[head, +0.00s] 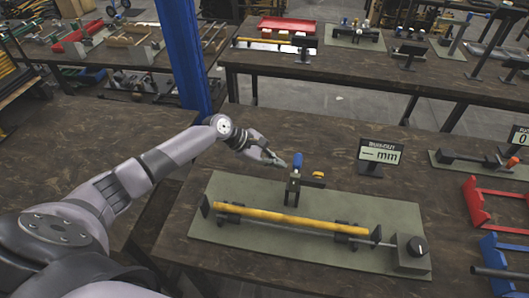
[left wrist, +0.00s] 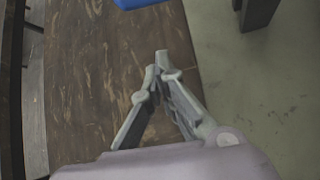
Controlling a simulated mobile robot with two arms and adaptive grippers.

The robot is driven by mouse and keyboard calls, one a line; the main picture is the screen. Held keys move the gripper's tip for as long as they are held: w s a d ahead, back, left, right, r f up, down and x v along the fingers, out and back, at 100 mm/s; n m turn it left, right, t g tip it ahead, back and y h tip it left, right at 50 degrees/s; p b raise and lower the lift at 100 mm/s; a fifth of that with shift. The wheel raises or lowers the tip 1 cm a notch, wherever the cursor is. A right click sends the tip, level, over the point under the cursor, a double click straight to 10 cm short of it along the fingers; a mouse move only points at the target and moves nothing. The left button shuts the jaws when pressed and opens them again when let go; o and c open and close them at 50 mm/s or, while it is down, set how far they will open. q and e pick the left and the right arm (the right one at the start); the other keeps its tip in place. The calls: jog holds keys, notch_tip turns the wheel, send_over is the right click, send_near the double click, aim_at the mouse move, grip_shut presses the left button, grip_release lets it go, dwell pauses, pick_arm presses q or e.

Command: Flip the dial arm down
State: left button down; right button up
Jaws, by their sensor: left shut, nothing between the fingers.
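A run-out fixture stands on a green-grey mat (head: 215,235), with a yellow rod (head: 275,216) lying across it.
A display sign (head: 379,154) reading "— mm" stands behind the mat. Red (head: 482,210) and blue (head: 497,260) brackets are on the right. A blue column (head: 185,55) rises behind my left arm.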

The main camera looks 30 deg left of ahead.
pick_arm(q)
jog(key=shift+d+r+p, duration=1)
jog(key=shift+d+r, duration=0.05)
jog(key=shift+d, duration=0.05)
jog(key=shift+s+d+r, duration=0.1)
jog(key=shift+d+r, duration=0.1)
jog(key=shift+r, duration=0.15)
jog(key=shift+f, duration=0.1)
